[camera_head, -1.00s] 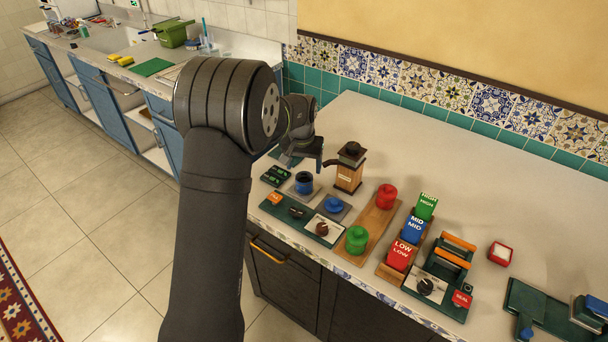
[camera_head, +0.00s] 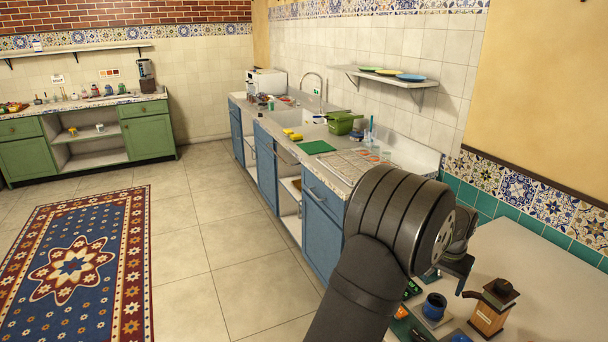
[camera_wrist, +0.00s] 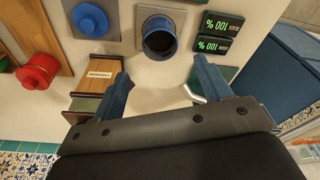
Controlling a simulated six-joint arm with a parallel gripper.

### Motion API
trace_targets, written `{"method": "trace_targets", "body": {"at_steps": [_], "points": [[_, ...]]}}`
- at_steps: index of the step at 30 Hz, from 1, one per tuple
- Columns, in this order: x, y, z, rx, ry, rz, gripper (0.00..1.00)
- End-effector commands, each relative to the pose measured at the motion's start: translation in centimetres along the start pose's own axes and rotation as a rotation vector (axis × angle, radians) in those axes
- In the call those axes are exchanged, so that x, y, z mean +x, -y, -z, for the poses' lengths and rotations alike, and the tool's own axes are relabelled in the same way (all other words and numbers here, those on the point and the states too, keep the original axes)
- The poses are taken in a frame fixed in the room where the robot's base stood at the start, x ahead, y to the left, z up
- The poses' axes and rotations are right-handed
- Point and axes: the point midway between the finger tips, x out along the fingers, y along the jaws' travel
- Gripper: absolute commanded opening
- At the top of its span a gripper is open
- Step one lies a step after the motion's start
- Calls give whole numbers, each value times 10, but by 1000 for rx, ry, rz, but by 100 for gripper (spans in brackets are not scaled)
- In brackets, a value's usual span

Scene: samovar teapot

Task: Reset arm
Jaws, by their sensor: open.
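My gripper (camera_wrist: 160,88) is open and empty in the wrist view, its two blue fingers spread apart above the counter. A blue cup (camera_wrist: 160,38) on a grey plate lies beyond the gap between the fingers. A wooden box-shaped grinder (camera_wrist: 100,74) with a label is just beside the left finger; I cannot tell whether they touch. In the head view, my gripper (camera_head: 460,280) is partly hidden behind my arm, above and left of the wooden grinder (camera_head: 492,308). The blue cup (camera_head: 434,306) stands below it.
In the wrist view, a red knobbed piece (camera_wrist: 38,72), a blue lid (camera_wrist: 90,20) and green-lit displays (camera_wrist: 214,34) lie around the gripper. In the head view, a sink counter (camera_head: 290,134) is along the wall, and the tiled floor (camera_head: 230,250) and rug (camera_head: 80,262) are clear.

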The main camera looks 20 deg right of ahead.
Motion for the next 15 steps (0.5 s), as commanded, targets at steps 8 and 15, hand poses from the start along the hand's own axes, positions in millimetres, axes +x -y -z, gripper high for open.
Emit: {"method": "trace_targets", "body": {"at_steps": [8,15], "points": [[57,0,-1,0,4,0,71],[103,0,-1,0,3,0,71]]}}
